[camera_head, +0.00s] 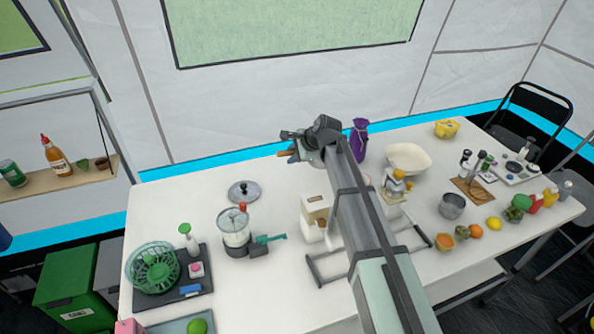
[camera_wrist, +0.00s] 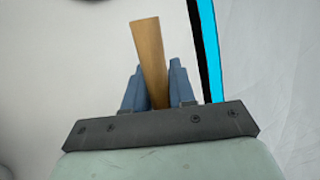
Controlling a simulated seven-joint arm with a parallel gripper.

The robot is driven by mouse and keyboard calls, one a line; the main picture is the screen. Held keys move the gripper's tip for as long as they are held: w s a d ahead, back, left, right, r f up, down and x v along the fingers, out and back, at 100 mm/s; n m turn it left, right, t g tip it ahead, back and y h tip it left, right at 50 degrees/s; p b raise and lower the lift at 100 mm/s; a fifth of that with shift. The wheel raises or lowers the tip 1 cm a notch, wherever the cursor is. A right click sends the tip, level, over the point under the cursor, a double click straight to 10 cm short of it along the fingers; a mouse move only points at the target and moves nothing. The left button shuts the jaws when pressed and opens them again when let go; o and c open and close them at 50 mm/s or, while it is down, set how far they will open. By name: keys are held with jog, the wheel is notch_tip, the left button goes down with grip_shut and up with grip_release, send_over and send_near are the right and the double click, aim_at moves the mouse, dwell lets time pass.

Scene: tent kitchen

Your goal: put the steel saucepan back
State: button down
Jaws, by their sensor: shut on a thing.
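My gripper (camera_head: 290,151) is at the back of the white table, near the tent wall. In the wrist view my gripper (camera_wrist: 152,82) has its two blue-grey fingers shut on a flat, light-brown wooden piece (camera_wrist: 147,45), shaped like a handle. The wooden piece sticks out past the fingertips; its other end is hidden by the gripper, so I cannot tell what it belongs to. A small steel pot (camera_head: 452,206) stands upright on the right part of the table, apart from my gripper; no handle shows on it. I cannot tell which is the saucepan.
A dark round lid (camera_head: 244,191) and a blender-like jar (camera_head: 235,231) are left of my arm. A purple bottle (camera_head: 360,140) and white bowl (camera_head: 408,158) stand right of it. A green basket (camera_head: 153,267) is front left. The back-left tabletop is clear.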

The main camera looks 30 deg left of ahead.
jog(key=shift+f, duration=3.15)
jog(key=shift+f, duration=0.1)
jog(key=c, duration=0.9)
grip_release()
jog(key=shift+c, duration=0.2)
jog(key=v, duration=1.2)
